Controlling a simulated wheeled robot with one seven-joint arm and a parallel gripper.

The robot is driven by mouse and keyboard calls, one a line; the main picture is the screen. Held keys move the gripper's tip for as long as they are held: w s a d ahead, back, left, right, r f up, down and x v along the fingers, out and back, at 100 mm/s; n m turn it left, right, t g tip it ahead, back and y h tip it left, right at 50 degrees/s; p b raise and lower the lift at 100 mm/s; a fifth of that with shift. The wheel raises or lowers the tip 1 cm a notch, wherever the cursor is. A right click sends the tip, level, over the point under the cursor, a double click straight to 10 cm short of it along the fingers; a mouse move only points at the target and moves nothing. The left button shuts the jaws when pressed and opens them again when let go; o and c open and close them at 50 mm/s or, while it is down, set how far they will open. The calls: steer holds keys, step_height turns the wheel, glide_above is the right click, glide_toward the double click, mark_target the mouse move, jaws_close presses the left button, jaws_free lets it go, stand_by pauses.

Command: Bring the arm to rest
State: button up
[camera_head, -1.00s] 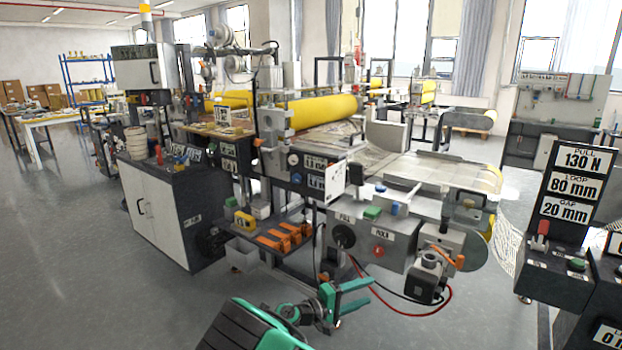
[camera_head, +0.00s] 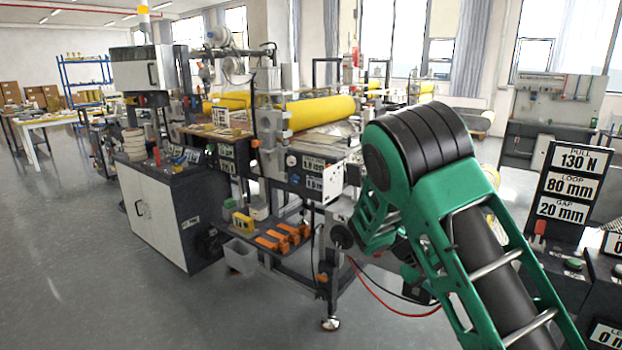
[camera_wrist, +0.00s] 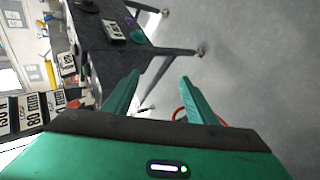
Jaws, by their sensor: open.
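My arm, green and black, rises at the right of the head view and hides part of the machine behind it. My gripper (camera_wrist: 160,98) shows in the wrist view with its two green fingers apart and nothing between them. In the head view my gripper is hidden behind or merged with my arm. In the wrist view the picture is turned on its side, and the fingers point toward the floor and a dark table edge.
The laminating machine with a yellow roller (camera_head: 320,111) stands at the centre. Orange clamps (camera_head: 282,237) lie on its front shelf. A white-doored cabinet (camera_head: 155,217) stands left. A sign column (camera_head: 565,185) stands right. The floor (camera_head: 90,290) at the lower left is clear.

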steer(key=s+d+r+m+y, duration=0.2)
steer(key=s+d+r+y, duration=0.15)
steer(key=s, duration=0.55)
steer(key=s+d+r+m+y, duration=0.1)
steer(key=s+d+r+y, duration=0.3)
steer(key=s, duration=0.5)
steer(key=s+a+r+m+y, duration=0.1)
steer(key=s+a+r, duration=0.1)
steer(key=s, duration=0.6)
steer(key=s+a+r+m+t+y, duration=0.1)
steer(key=s+a+r, duration=0.1)
steer(key=s, duration=0.6)
steer(key=shift+s+a+r+y, duration=0.2)
steer(key=shift+s+a+y, duration=0.1)
steer(key=shift+y, duration=0.05)
steer(key=shift+w+f, duration=0.25)
steer(key=shift+w, duration=0.35)
